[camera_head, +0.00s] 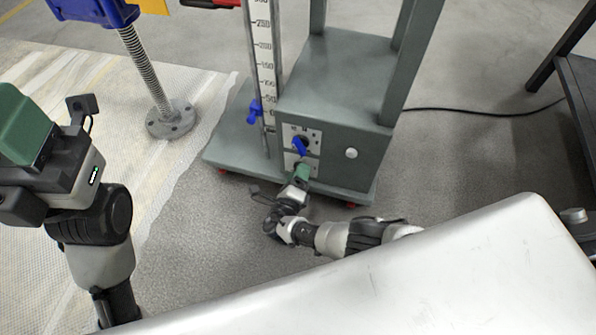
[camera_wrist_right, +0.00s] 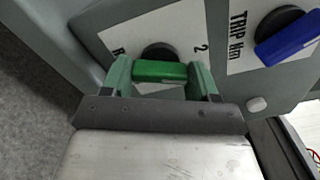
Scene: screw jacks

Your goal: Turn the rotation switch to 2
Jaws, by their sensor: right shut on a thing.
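The rotation switch has a green handle (camera_wrist_right: 160,71) on a round black base, in front of a white label plate (camera_wrist_right: 190,35) marked "R" at left and "2" at right. My right gripper (camera_wrist_right: 162,76) is shut on this handle, with one green finger at each end of it. The handle lies roughly level across the wrist picture. In the head view my right gripper (camera_head: 301,172) is at the front of the grey machine (camera_head: 337,140) and hides the green switch. My left gripper (camera_head: 28,128) is at the left edge, partly cut off; its jaws cannot be made out.
A blue switch (camera_wrist_right: 288,40) labelled "TRIP Nm" sits close to the right of the green one; it also shows in the head view (camera_head: 299,146). A white knob (camera_head: 351,153) is beside it. A blue screw jack (camera_head: 146,70) stands on a mat at left.

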